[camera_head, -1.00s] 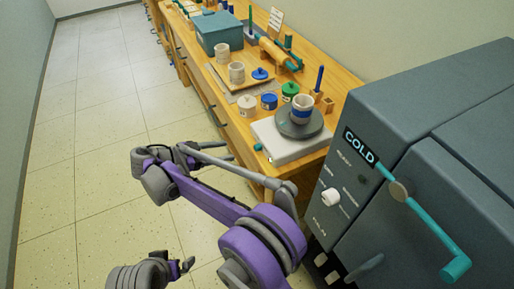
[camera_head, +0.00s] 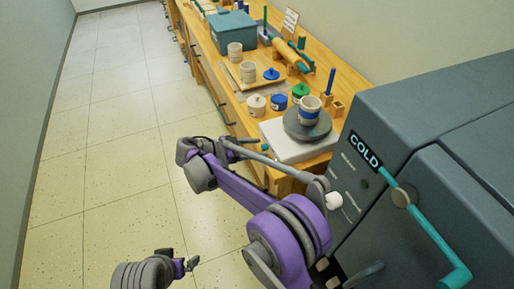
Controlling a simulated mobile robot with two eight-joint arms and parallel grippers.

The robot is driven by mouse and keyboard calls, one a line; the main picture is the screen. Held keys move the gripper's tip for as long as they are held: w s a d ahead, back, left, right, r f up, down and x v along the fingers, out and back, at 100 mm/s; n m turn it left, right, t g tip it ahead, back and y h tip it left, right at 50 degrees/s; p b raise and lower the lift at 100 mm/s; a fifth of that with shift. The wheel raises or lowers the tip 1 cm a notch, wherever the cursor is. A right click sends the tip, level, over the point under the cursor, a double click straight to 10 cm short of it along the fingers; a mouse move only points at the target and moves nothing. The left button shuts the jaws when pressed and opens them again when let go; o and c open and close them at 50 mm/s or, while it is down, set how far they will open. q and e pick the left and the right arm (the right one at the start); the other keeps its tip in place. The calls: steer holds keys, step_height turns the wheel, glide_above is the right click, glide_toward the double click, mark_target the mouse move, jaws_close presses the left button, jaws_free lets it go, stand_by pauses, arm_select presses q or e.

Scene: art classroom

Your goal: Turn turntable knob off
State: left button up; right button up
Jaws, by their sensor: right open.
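The turntable has a dark round disc (camera_head: 308,125) on a pale square base (camera_head: 284,147), at the near end of the wooden bench. A white and blue cup (camera_head: 309,110) stands upright on the disc. A small teal part (camera_head: 264,147) shows at the base's front left edge; I cannot tell how it is turned. My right gripper (camera_head: 230,150) is open and empty, left of the base and apart from it. My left gripper (camera_head: 187,265) is low over the floor, far from the turntable; its jaw state is unclear.
The tiled floor (camera_head: 110,170) at left is clear.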

steer(key=shift+d, duration=0.25)
jaws_close()
steer(key=shift+w+n, duration=0.1)
steer(key=shift+n, duration=0.2)
steer(key=shift+w+a+n+g+p, duration=0.15)
steer(key=shift+n+g+p, duration=0.25)
steer(key=shift+n+g, duration=0.45)
steer(key=shift+w+f+n+g+h, duration=0.15)
steer(key=shift+n+g+h, duration=0.4)
steer(key=shift+n, duration=0.6)
